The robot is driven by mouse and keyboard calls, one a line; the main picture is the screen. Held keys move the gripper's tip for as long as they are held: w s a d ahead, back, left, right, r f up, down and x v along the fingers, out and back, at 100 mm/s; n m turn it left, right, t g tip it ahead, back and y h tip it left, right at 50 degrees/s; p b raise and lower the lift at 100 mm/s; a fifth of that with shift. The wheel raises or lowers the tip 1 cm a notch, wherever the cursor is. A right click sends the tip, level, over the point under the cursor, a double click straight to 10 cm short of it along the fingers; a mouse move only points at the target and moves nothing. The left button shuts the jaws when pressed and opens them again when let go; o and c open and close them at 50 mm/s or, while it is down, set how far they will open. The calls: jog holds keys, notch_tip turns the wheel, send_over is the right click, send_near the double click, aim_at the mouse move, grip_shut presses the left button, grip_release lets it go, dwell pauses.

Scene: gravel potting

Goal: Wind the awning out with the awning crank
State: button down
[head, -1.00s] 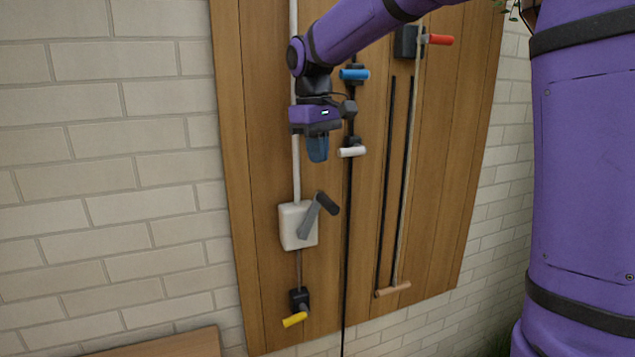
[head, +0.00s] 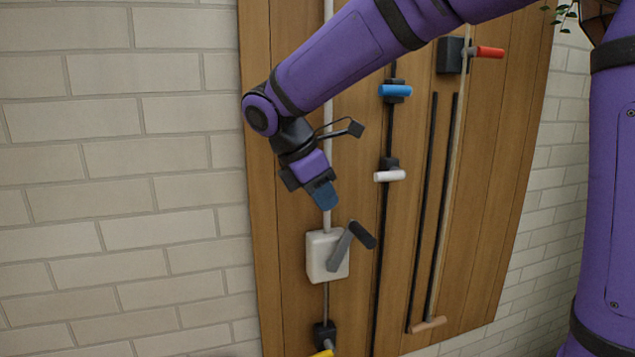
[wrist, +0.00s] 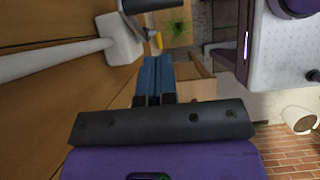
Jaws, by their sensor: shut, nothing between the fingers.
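The likely awning crank is a grey arm (head: 342,248) with a dark grip (head: 362,235), mounted on a white box (head: 322,262) on the wooden panel. The grip points up and right. In the wrist view the white box (wrist: 122,38) is at the top, left of my fingers, and the dark grip (wrist: 148,4) is cut by the top edge. My gripper (head: 325,203) is shut and empty, tilted downward, just above the box and in front of the pipe. It also shows in the wrist view (wrist: 154,68). It appears apart from the crank. The awning is not visible.
A white pipe (head: 329,130) runs up from the box. A yellow handle (head: 322,354) sits below. Blue (head: 395,90), white (head: 390,176) and red (head: 488,52) handles are on the right. A wooden crossbar (head: 428,325) hangs lower right. Brick wall lies left.

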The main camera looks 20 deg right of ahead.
aim_at(358, 235)
jog(key=shift+d+r+x, duration=0.15)
jog(key=shift+d+x, duration=0.1)
jog(key=shift+x, duration=1.05)
jog(key=shift+d+r+x, duration=0.15)
jog(key=shift+d+x, duration=0.15)
jog(key=shift+x, duration=1)
jog(key=shift+d+r+x, duration=0.15)
jog(key=shift+d+x, duration=0.1)
jog(key=shift+x, duration=1.05)
jog(key=d+y, duration=0.1)
jog(key=d+f+y, duration=0.1)
jog(key=d, duration=0.1)
jog(key=shift+d+y, duration=0.2)
jog(key=shift+y, duration=0.2)
jog(key=shift+d+f, duration=0.3)
jog(key=shift+d, duration=0.3)
